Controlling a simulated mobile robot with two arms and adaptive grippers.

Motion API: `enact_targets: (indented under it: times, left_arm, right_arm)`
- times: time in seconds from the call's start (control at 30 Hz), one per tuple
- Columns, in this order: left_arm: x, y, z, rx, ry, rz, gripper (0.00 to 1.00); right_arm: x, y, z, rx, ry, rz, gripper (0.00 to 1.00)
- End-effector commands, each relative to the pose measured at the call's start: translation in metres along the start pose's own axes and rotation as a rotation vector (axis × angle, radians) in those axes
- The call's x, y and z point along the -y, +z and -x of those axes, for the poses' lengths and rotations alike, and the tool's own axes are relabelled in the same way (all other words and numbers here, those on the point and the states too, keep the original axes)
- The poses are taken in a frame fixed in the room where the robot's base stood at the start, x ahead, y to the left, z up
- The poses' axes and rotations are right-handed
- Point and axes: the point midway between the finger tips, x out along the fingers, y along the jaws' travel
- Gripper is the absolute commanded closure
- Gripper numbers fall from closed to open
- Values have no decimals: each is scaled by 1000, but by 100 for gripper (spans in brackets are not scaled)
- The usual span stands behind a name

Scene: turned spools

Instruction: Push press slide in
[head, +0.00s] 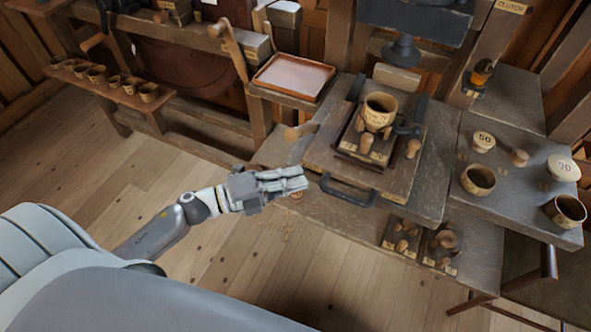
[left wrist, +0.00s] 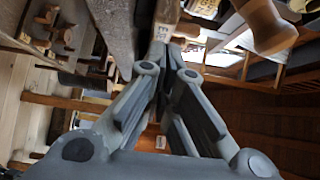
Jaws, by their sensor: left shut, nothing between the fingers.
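The press slide (head: 318,157) is a wooden board on the grey-brown bench, with a dark bar handle (head: 348,191) at its front edge. A wooden cup (head: 380,107) stands on it in a dark fixture with wooden pegs. The dark press head (head: 403,51) hangs behind and above the cup; the slide sticks out in front of it. My left gripper (head: 304,180) is shut and empty, just left of the handle by the slide's front left corner. I cannot tell if it touches. Its closed fingers fill the left wrist view (left wrist: 165,68). My right gripper is not in view.
A peg-like wooden lever (head: 300,131) juts out left of the slide. A shallow tray (head: 292,77) sits behind it. Several cups and weights stand on the right table (head: 520,200). Small peg blocks (head: 402,236) lie below the front. Open floor lies left.

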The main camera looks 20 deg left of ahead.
Motion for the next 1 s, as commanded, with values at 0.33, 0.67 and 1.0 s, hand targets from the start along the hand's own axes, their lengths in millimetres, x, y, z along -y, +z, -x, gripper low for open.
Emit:
enact_targets:
  times: [0.33,0.67,1.0]
  left_arm:
    - [0,9,-8,0,-1,1,100]
    - [-1,13,-13,-1,-2,0,100]
    - [0,39,-39,0,-1,0,100]
  right_arm:
    - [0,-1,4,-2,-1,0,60]
    - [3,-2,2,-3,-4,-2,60]
    - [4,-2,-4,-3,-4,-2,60]
